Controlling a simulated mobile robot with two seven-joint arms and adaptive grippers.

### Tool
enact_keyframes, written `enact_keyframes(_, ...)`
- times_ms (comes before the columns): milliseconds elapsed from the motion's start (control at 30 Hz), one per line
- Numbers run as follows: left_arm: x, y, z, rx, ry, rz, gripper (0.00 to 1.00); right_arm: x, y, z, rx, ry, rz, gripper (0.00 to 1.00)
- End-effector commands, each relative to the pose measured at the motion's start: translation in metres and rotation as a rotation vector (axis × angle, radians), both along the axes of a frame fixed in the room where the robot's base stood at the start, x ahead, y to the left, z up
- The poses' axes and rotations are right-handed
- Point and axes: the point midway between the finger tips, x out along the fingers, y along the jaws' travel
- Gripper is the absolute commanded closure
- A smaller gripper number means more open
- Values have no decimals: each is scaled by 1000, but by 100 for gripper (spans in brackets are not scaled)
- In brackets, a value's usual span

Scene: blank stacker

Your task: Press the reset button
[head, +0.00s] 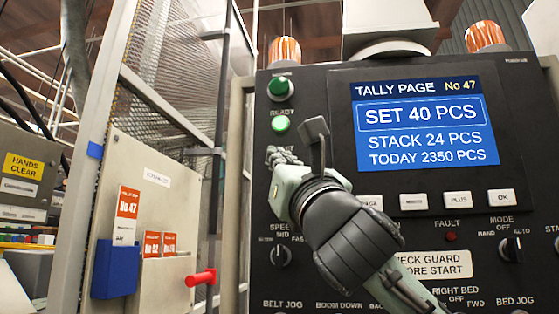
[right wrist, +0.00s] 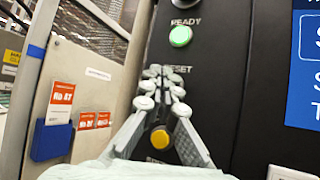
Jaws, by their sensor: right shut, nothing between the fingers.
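The RESET label (right wrist: 178,69) shows on the black panel in the right wrist view, below the lit green READY lamp (right wrist: 180,36). My right gripper (right wrist: 163,77) is shut and empty. Its pale fingertips lie over the panel by that label and hide what is just below it. A yellow button (right wrist: 160,138) shows through the gap between the finger links; I cannot read its own label. In the head view the right gripper (head: 283,155) is just below the green lamp (head: 280,125). Whether the tips touch the panel cannot be told. My left gripper is not in view.
A blue display (head: 425,125) with white keys below it is right of the gripper. Left are a mesh guard (head: 180,70), a red handle (head: 201,277) and a blue card holder (head: 115,268).

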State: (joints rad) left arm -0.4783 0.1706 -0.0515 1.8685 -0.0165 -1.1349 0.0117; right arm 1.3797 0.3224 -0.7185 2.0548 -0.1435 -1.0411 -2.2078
Motion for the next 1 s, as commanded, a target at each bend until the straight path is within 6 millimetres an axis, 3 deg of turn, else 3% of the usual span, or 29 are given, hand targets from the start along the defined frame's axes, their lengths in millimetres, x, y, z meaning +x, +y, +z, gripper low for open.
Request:
enact_keyframes(167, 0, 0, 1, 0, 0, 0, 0, -5, 1, 1, 0, -2, 2, 100)
enact_keyframes(600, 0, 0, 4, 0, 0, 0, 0, -45, 9, 1, 0, -2, 2, 100)
enact_keyframes(1000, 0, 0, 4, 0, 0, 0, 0, -49, 10, 0, 1, 0, 1, 100)
